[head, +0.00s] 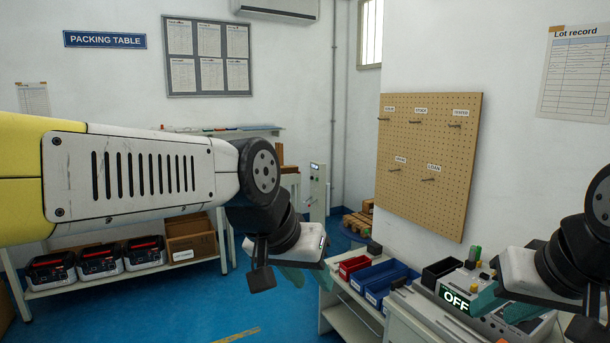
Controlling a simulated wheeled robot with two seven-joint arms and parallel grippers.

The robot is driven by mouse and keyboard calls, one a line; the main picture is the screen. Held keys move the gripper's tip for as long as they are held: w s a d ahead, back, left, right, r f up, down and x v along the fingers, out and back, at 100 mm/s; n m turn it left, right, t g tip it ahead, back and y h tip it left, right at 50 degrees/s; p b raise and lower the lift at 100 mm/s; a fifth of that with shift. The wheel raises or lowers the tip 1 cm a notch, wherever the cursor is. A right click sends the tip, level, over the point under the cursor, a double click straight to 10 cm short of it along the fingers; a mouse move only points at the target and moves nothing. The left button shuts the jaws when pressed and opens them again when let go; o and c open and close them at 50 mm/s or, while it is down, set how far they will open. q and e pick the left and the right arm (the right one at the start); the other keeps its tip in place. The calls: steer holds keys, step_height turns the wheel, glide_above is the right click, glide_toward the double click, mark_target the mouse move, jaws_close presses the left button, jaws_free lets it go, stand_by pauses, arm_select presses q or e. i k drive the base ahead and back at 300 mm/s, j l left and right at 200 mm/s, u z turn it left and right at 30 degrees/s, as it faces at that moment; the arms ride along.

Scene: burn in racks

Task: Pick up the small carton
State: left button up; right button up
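Brown cardboard cartons (190,243) stand on the lower shelf of the packing table at the left, one with a white label on its front. I cannot tell which of them is the small carton. My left gripper (308,280) hangs in mid-air to the right of the cartons, apart from them. Its teal fingers look spread, with nothing between them. My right gripper (505,307) is at the lower right, in front of the grey device with the OFF display (456,299). Its teal fingers also look apart and empty.
Several black-and-red units (99,261) sit beside the cartons. My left arm hides much of the packing table (220,264). Red bins (353,266) and blue bins (385,282) stand on a bench at centre right, below a pegboard (427,164). Blue floor (270,312) lies open between.

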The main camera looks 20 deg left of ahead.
mark_target(292, 169)
steer(key=i+j+u, duration=0.95)
steer(key=i, duration=0.3)
steer(key=i+j+u, duration=0.1)
steer(key=i+u, duration=0.2)
steer(key=i, duration=0.15)
steer(key=i+z, duration=0.15)
steer(key=i, duration=0.85)
steer(key=i+j+z, duration=0.15)
steer(key=i, duration=0.8)
steer(key=i+l+z, duration=0.1)
steer(key=i+z, duration=0.2)
steer(key=i, duration=0.4)
steer(key=i+j+z, duration=0.1)
steer(key=i+z, duration=0.15)
steer(key=i, duration=0.45)
steer(key=i+l+u, duration=0.15)
steer(key=i, duration=0.3)
steer(key=i+l+u, duration=0.15)
steer(key=i, duration=0.25)
steer(key=i+l+u, duration=0.15)
steer(key=i+l, duration=0.2)
steer(key=i, duration=0.1)
